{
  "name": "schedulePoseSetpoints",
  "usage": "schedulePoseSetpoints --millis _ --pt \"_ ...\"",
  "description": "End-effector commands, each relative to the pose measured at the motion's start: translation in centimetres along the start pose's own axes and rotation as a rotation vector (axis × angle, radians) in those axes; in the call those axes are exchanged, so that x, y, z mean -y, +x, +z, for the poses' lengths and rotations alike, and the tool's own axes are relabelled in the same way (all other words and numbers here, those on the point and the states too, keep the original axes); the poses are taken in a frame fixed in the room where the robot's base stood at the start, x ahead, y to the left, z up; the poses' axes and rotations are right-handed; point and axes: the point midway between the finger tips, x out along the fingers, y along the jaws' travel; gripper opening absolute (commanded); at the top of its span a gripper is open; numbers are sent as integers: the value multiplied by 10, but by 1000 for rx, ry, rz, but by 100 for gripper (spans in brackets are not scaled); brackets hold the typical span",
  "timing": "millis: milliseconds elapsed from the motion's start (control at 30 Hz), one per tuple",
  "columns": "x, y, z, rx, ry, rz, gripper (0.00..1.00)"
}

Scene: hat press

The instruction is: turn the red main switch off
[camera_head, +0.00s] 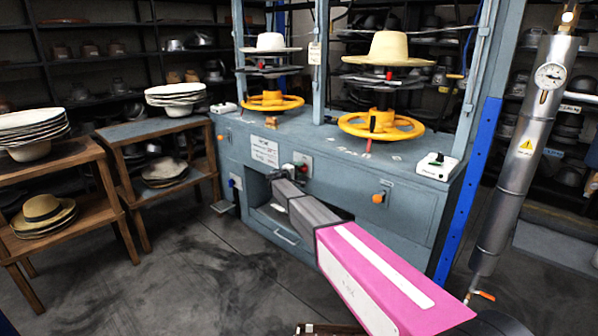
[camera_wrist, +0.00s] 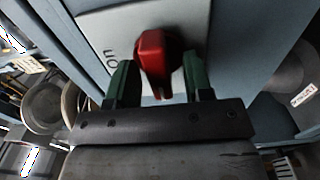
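The red switch knob (camera_wrist: 157,56) shows large in the wrist view, on a pale plate (camera_wrist: 100,28) with the word "on" at its left. My gripper (camera_wrist: 160,64) is open, with one dark green finger on each side of the knob. A gap shows between the knob and each finger, so I see no contact. In the head view my gripper (camera_head: 299,170) reaches the front of the blue-grey hat press (camera_head: 345,188), at the switch plate. The knob is small there and partly hidden by the gripper.
Yellow handwheels (camera_head: 381,125) and hats (camera_head: 389,48) sit on the press. A white control box (camera_head: 437,166) is on its right end. Wooden tables (camera_head: 62,164) with hats stand at left. A metal cylinder (camera_head: 525,145) stands at right. Floor at front left is clear.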

Motion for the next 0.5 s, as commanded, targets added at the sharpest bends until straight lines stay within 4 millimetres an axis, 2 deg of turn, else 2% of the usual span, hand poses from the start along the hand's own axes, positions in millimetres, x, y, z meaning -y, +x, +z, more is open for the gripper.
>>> schedulePoseSetpoints --millis 267,500 --pt "0 -6 0 -1 1 0 47" --pt "0 -38 1 -2 1 0 47"
